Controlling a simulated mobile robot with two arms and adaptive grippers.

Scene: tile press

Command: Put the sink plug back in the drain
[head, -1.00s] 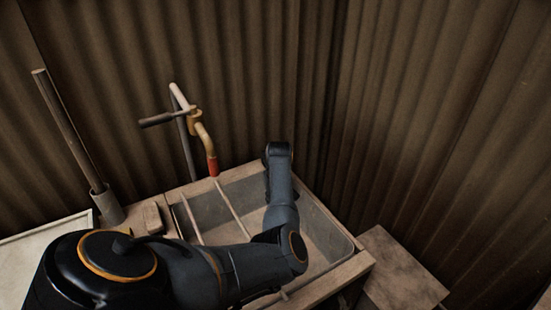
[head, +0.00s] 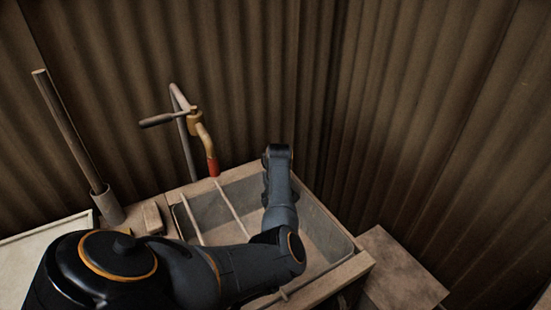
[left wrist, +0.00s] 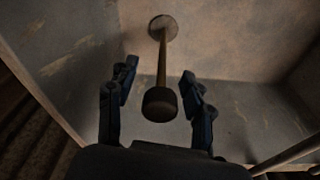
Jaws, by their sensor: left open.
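The sink plug (left wrist: 163,70) shows in the left wrist view as a thin brown rod. A dark, thick knob is at its near end, and its far end meets a round brown disc (left wrist: 163,22) on the sink's surface. I cannot tell whether that disc is the plug's foot or the drain. My left gripper (left wrist: 160,88) is open, with one finger on each side of the knob and gaps showing between. In the head view my left arm reaches over the grey sink (head: 325,229) and hides the plug. My right gripper is not in view.
A tap with a red-tipped spout (head: 212,167) stands behind the sink. Two thin bars (head: 231,210) cross the sink's left part. A post in a grey socket (head: 109,206) and a small block (head: 152,218) stand left. Corrugated walls close off the back and right.

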